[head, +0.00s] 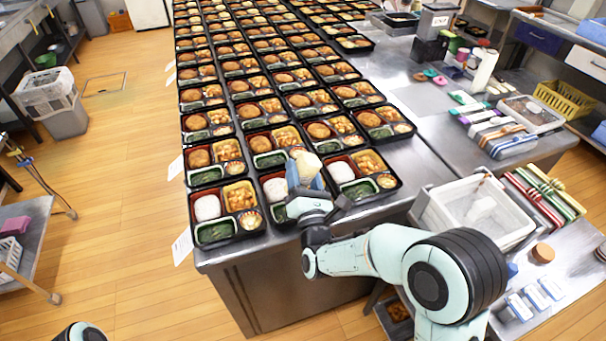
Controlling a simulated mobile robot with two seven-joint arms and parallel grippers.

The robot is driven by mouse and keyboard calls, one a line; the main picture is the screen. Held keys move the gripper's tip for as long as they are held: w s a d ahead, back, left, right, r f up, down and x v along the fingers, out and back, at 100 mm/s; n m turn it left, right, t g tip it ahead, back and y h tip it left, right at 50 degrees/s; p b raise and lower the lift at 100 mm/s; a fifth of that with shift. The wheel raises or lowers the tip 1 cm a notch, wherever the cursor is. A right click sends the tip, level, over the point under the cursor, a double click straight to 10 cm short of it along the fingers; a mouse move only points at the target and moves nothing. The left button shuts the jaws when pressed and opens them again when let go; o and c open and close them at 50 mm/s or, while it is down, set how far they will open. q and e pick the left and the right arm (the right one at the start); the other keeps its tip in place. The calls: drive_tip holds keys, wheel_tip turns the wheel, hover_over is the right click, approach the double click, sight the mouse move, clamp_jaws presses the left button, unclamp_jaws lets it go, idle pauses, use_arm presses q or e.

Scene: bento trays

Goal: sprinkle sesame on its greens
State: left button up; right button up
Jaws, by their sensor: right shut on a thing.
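My right gripper (306,181), with bluish fingers, is shut on a pale beige, rounded object (307,164), perhaps the sesame container. It holds it over the right part of the middle front bento tray (267,222). That tray shows white rice (275,188) and dark greens (281,214) at its near edge; my gripper hides much of the rest. Sesame grains are too small to make out. The front trays to the left and right also hold greens (215,232), (358,190). Only a piece of my left arm shows at the bottom left; its gripper is out of frame.
Many filled bento trays stand in close rows on the steel table (285,258) behind. A white bin (480,212) stands to the right, near striped packs (545,195) and bottles. Open wooden floor (120,230) lies to the left.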

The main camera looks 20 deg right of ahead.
drive_tip(key=shift+w+r+p, duration=0.1)
drive_tip(key=shift+r+p, duration=0.2)
drive_tip(key=shift+r, duration=0.35)
wheel_tip(320, 180, down, 4)
drive_tip(key=b, duration=0.3)
drive_tip(key=shift+r, duration=0.2)
drive_tip(key=shift+r+p, duration=1.45)
drive_tip(key=shift+r, duration=0.3)
